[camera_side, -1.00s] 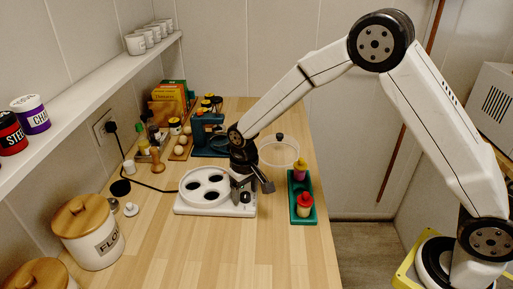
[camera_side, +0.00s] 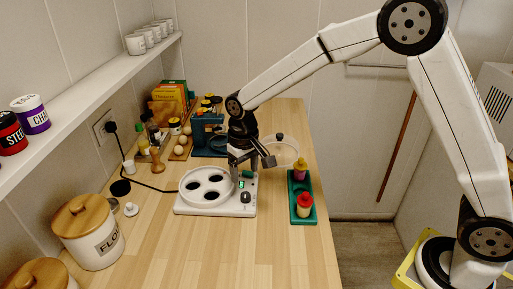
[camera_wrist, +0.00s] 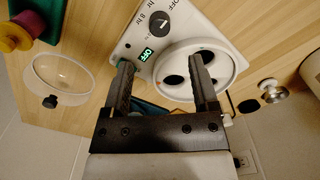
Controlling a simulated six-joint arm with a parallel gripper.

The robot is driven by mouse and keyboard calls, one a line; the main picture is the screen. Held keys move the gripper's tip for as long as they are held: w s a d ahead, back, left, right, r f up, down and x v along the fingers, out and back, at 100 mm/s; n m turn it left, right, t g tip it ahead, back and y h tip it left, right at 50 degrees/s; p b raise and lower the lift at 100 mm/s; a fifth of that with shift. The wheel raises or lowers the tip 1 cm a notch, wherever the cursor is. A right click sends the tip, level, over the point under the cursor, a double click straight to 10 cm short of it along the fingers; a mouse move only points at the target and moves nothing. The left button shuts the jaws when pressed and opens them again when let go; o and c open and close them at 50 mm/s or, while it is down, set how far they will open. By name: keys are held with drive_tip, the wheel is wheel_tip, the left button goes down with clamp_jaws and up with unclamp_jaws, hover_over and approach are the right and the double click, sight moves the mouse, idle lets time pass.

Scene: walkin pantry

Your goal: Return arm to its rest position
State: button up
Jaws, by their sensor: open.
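My gripper (camera_side: 252,159) is open and empty, just above the white appliance with round wells (camera_side: 213,211) on the wooden counter. In the wrist view my gripper's two fingers (camera_wrist: 162,85) are spread apart, with the appliance (camera_wrist: 205,35) below and beyond them.
A green tray (camera_side: 291,217) holding a purple-and-yellow piece (camera_side: 300,170) and a red-topped piece (camera_side: 305,203) lies right of the appliance. A clear round lid (camera_side: 285,153) stands behind it. A flour canister (camera_side: 88,235) stands front left. The counter's front middle is clear.

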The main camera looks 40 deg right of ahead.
drive_tip(key=shift+s+d+r, duration=0.1)
drive_tip(key=shift+s+d, duration=0.2)
drive_tip(key=shift+s, duration=0.05)
drive_tip(key=s+d+t, duration=0.1)
drive_tip(key=s+d, duration=0.3)
drive_tip(key=s, duration=0.5)
drive_tip(key=s+d+t, duration=0.1)
drive_tip(key=s+d, duration=0.3)
drive_tip(key=s, duration=0.4)
drive_tip(key=shift+s+d+f+t, duration=0.25)
drive_tip(key=shift+s+d+t, duration=0.05)
drive_tip(key=shift+s+d, duration=0.1)
